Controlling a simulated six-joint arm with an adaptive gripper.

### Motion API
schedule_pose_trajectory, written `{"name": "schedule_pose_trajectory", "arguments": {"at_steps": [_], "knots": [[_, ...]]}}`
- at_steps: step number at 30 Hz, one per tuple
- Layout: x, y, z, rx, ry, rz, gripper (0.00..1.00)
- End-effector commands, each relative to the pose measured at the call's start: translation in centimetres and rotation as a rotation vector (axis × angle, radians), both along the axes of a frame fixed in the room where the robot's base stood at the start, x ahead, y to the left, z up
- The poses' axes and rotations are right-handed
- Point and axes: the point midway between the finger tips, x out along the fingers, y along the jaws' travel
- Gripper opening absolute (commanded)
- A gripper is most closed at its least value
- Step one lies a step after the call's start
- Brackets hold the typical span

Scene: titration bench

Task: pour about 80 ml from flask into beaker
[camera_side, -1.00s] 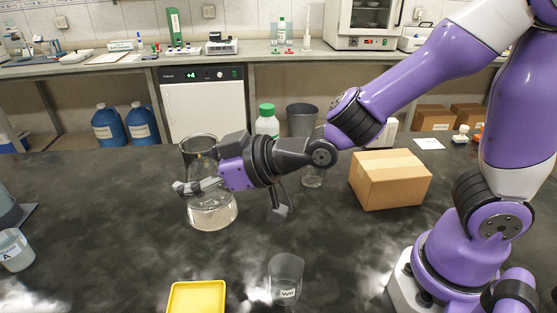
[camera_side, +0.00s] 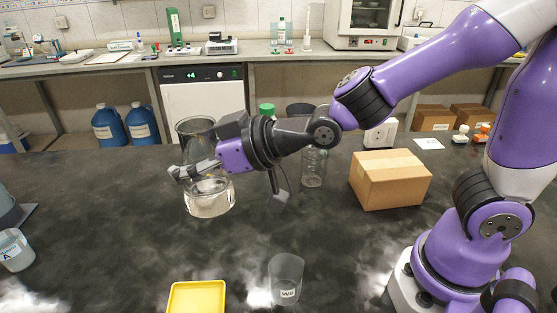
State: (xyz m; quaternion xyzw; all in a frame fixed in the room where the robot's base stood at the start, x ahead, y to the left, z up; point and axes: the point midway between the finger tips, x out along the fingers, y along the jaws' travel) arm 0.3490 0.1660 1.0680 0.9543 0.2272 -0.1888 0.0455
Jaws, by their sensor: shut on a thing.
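The flask (camera_side: 210,198) is clear glass with a wide mouth and colourless liquid in its lower part. My gripper (camera_side: 196,171) is shut around the flask's middle and holds it upright, apparently just above the dark bench. Part of the flask's wall is hidden behind the fingers. A small clear beaker (camera_side: 286,272) with a white label stands at the front middle of the bench, to the right of and nearer the camera than the flask. It looks empty. A second labelled beaker (camera_side: 14,252), marked "A", stands at the left edge.
A yellow tray (camera_side: 197,298) lies just left of the front beaker. A cardboard box (camera_side: 390,179) stands right of my gripper. A clear glass bottle (camera_side: 314,167) and a green-capped bottle (camera_side: 267,110) are behind the gripper. The bench between flask and front beaker is clear.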

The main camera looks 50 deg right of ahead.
Motion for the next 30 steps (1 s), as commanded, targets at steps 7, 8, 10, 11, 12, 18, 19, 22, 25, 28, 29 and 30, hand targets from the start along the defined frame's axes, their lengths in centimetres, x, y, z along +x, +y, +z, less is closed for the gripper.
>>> {"name": "schedule_pose_trajectory", "arguments": {"at_steps": [7, 8, 10, 11, 12, 18, 19, 22, 25, 28, 29, 30], "knots": [[0.0, 0.0, 2.6, 0.003, -0.005, 0.0, 0.08], [0.2, -0.2, 2.2, 0.0, 0.0, -0.013, 0.08], [0.7, -0.7, 1.9, -0.001, 0.0, -0.041, 0.08], [0.9, -0.9, 1.8, -0.001, 0.0, -0.052, 0.08], [1.1, -1.2, 1.6, 0.0, 0.001, -0.07, 0.08], [2.7, -3.2, 0.8, -0.001, -0.002, -0.188, 0.08], [3.0, -3.7, 0.7, -0.001, -0.002, -0.212, 0.08], [3.8, -5.2, 0.3, -0.002, -0.003, -0.302, 0.08], [4.7, -7.1, 0.0, -0.002, -0.004, -0.414, 0.08], [5.5, -9.4, -0.2, -0.004, -0.006, -0.561, 0.08], [5.7, -10.1, -0.2, -0.002, -0.008, -0.612, 0.08], [5.8, -11.2, -0.2, -0.004, -0.008, -0.684, 0.08]]}}
